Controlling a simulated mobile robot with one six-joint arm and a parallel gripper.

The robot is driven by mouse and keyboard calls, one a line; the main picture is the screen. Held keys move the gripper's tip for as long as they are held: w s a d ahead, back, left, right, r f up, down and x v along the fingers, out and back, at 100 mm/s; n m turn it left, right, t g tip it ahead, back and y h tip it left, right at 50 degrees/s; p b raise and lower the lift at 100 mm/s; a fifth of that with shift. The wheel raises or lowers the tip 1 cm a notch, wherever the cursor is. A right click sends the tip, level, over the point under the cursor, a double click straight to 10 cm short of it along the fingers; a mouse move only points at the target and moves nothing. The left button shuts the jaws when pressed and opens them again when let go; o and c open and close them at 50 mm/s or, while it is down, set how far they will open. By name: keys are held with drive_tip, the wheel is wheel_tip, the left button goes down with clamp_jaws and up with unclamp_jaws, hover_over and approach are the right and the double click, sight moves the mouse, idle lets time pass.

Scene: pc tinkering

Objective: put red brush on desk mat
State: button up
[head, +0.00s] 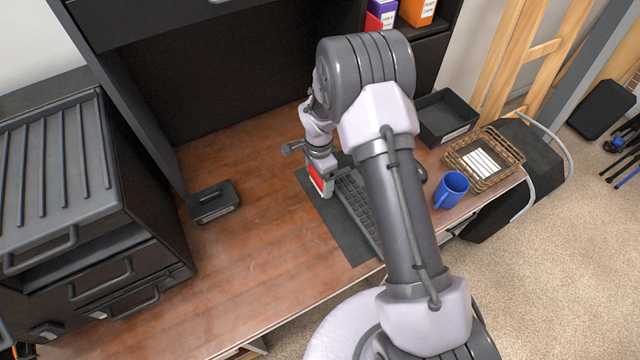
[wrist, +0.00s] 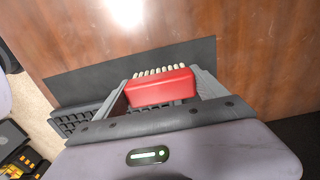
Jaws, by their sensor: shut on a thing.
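The red brush (wrist: 160,88) is a red block with pale bristles along one side. My gripper (wrist: 160,92) is shut on it, with one finger on each side. In the head view the red brush (head: 317,178) shows at the end of my gripper (head: 320,180), over the left part of the dark desk mat (head: 345,236). The mat also shows in the wrist view (wrist: 195,55), behind the brush. I cannot tell whether the brush touches the mat.
A black keyboard (head: 358,208) lies on the mat, right of the brush. A blue mug (head: 452,190), a wicker basket (head: 484,158) and a black tray (head: 447,117) stand to the right. A small black box (head: 214,202) sits left. The wooden desk between box and mat is clear.

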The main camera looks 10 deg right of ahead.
sight(319, 182)
drive_tip(key=shift+w+f+b, duration=0.2)
drive_tip(key=shift+f+b, duration=0.15)
drive_tip(key=shift+f, duration=0.5)
drive_tip(key=shift+w+f+b, duration=0.2)
drive_tip(key=shift+f+b, duration=0.15)
drive_tip(key=shift+f, duration=0.5)
drive_tip(key=shift+f, duration=0.25)
drive_tip(key=o, duration=1.2)
drive_tip(key=shift+r, duration=0.1)
drive_tip(key=shift+o, duration=0.2)
